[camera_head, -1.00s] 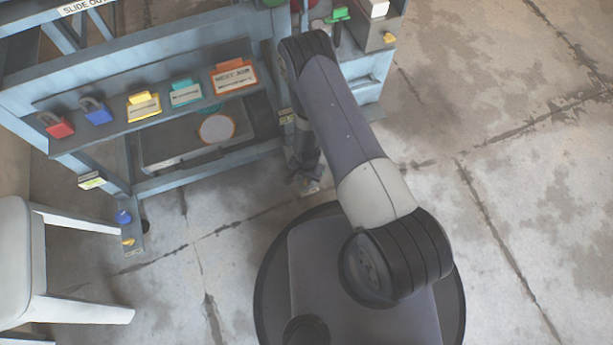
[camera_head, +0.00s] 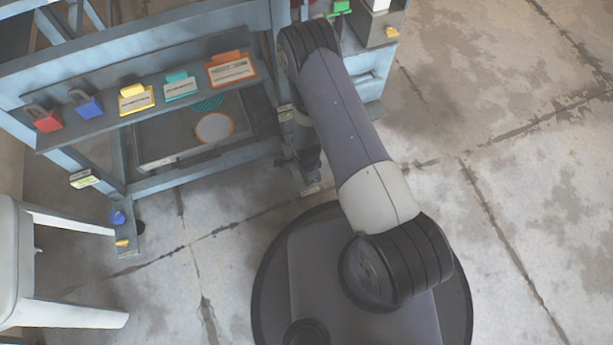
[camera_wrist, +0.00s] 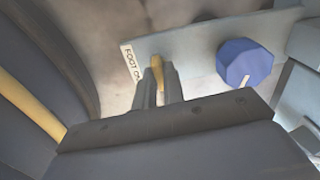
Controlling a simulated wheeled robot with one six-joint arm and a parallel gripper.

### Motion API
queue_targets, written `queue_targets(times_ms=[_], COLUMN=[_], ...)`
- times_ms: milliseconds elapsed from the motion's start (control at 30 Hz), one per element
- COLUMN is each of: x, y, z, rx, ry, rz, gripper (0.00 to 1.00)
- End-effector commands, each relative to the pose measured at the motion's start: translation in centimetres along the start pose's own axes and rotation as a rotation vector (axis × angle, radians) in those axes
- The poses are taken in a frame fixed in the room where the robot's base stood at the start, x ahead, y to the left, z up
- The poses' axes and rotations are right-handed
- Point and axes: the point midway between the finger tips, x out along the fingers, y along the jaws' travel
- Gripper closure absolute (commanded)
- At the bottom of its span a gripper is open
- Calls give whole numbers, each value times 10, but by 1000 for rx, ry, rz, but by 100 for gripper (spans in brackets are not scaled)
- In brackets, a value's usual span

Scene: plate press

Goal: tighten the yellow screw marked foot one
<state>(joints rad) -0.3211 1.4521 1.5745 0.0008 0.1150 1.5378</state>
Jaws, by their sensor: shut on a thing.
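The yellow screw (camera_wrist: 158,72) is in the wrist view, on a grey plate (camera_wrist: 195,42) beside a white label (camera_wrist: 131,63) that reads "FOOT O", its end cut off by my gripper. My gripper (camera_wrist: 159,80) has its two narrow fingers shut on the screw, one on each side. Its far part shows between them. In the head view, my wrist hangs low at the press frame's right front leg, and the arm hides this screw there.
A blue faceted knob (camera_wrist: 243,63) stands close right of the screw. In the head view, another foot has a blue knob (camera_head: 117,217) and yellow screw (camera_head: 122,243). A white chair (camera_head: 20,260) stands at left. Locks and tags line the shelf (camera_head: 105,133). Floor at right is clear.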

Motion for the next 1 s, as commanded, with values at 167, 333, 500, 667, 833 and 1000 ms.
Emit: queue_targets(times_ms=[167,333,500,667,833,1000], x=[0,0,0,0,0,0], y=[0,0,0,0,0,0], z=[0,0,0,0,0,0], rx=[60,85,92,92,91,90], ry=[0,0,0,0,0,0], rz=[0,1,1,1,1,0], gripper=[100,100,100,100,82,68])
